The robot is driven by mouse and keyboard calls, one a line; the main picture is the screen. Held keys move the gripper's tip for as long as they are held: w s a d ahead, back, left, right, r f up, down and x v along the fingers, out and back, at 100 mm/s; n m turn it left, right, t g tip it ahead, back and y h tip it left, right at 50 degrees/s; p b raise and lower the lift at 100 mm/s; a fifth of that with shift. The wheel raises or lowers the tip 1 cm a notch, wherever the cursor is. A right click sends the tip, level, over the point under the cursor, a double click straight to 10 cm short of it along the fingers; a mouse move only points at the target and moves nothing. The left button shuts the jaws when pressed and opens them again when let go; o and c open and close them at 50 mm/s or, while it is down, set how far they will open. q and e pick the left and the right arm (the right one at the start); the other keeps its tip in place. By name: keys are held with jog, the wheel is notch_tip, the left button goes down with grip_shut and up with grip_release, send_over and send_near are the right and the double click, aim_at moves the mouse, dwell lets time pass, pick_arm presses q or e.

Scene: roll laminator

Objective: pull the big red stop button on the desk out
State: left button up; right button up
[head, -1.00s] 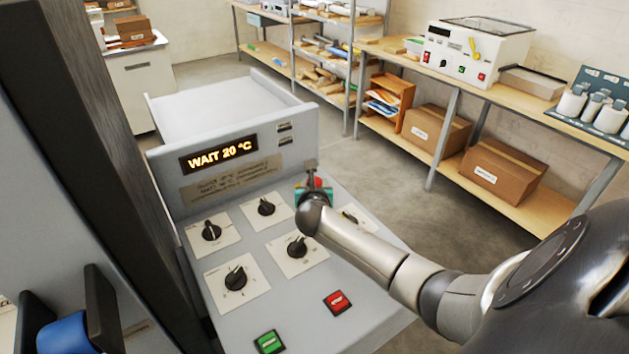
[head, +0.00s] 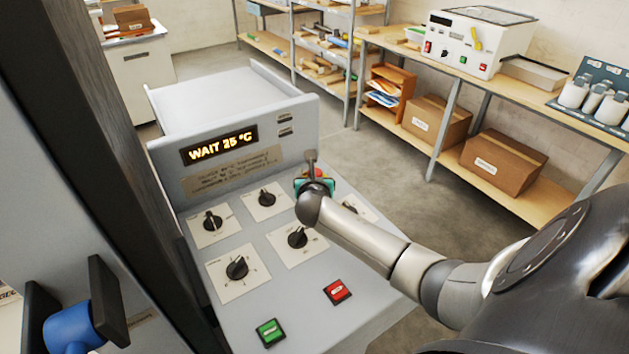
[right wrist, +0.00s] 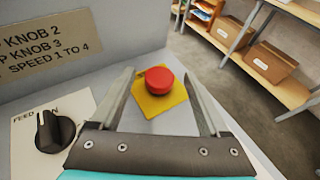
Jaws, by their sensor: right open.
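The big red stop button (right wrist: 159,79) sits on a yellow plate (right wrist: 155,104) on the sloping grey desk. In the head view only a bit of its red (head: 320,172) shows, behind my right gripper (head: 313,168). My right gripper is open, its two fingers pointing toward the button. In the right wrist view the fingers stand apart, one on each side of the button, with clear space between them and it. I cannot tell how deep the button sits. My left gripper is not in view.
The desk has several black knobs (head: 237,268), a green button (head: 269,332) and a smaller red button (head: 338,291). Its display (head: 219,145) reads WAIT 25 °C. A dark upright (head: 95,160) stands close at left. Shelves with boxes (head: 500,163) stand beyond bare floor.

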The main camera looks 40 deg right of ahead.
jog(key=p+v, duration=0.2)
jog(key=v, duration=1.3)
jog(key=shift+d, duration=0.1)
